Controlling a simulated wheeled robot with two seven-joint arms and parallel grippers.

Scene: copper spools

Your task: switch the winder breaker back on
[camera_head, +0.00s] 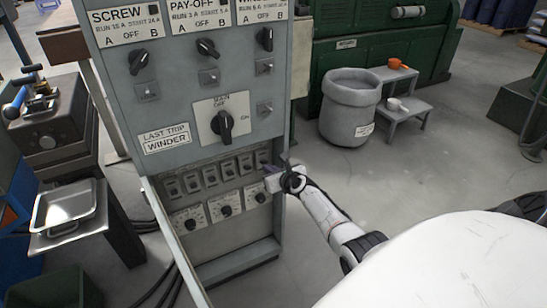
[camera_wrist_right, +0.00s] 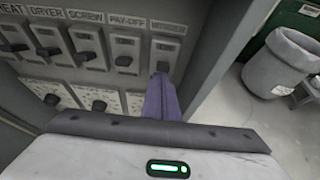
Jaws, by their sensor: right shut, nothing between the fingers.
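The winder breaker (camera_wrist_right: 165,48) is the rightmost switch in the row on the grey cabinet, under a partly readable label. It also shows in the head view (camera_head: 262,158), partly behind my right gripper. My right gripper (camera_head: 271,172) is shut and empty. In the right wrist view its purple fingers (camera_wrist_right: 162,92) reach up to the lower part of this breaker, at its dark lever. I cannot tell whether they touch it, and the lever's position is unclear. The pay-off breaker (camera_wrist_right: 124,58) is just left of it. My left gripper is not in view.
The cabinet has a main rotary switch (camera_head: 222,125) and a "LAST TRIP WINDER" plate (camera_head: 166,138) above the breakers, and small knobs (camera_head: 226,210) below. Its open door (camera_head: 172,240) stands at the left. A grey bin (camera_head: 350,105) and a step stool (camera_head: 405,106) stand at the right.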

